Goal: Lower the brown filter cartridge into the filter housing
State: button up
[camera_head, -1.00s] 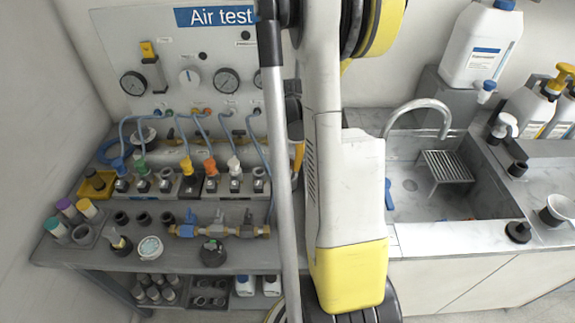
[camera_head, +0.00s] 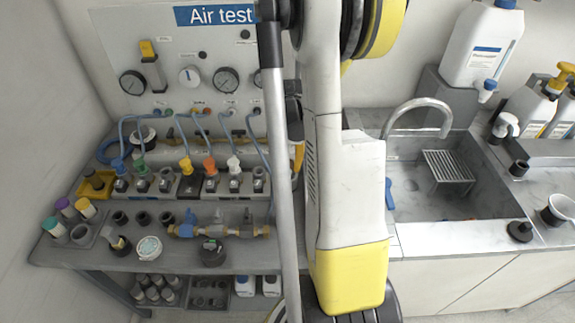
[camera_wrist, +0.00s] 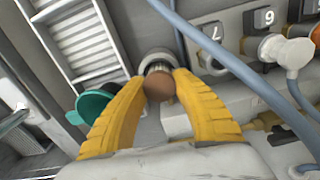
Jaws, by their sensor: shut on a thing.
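In the wrist view, my gripper (camera_wrist: 160,92) has its two yellow fingers closed on the brown filter cartridge (camera_wrist: 159,86). The cartridge shows as a round brown end between the fingertips; the rest of it is hidden. A pale metallic ring (camera_wrist: 156,60) lies right behind it in the picture. I cannot tell whether this ring is the filter housing, or whether the cartridge touches it or is inside it. In the head view, my arm hides the gripper and the cartridge.
In the wrist view, a teal round part (camera_wrist: 92,104) is beside the left finger. Blue hoses (camera_wrist: 235,62) and a white fitting (camera_wrist: 287,52) are at the right. In the head view, a bench (camera_head: 95,257) with valves stands left and a sink (camera_head: 425,200) right.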

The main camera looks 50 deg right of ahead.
jog(key=shift+f+b, duration=0.4)
jog(key=shift+f, duration=0.2)
jog(key=o, duration=1.2)
jog(key=shift+r, duration=0.1)
jog(key=shift+r, duration=0.1)
notch_tip(320, 180, up, 12)
jog(key=shift+f, duration=0.1)
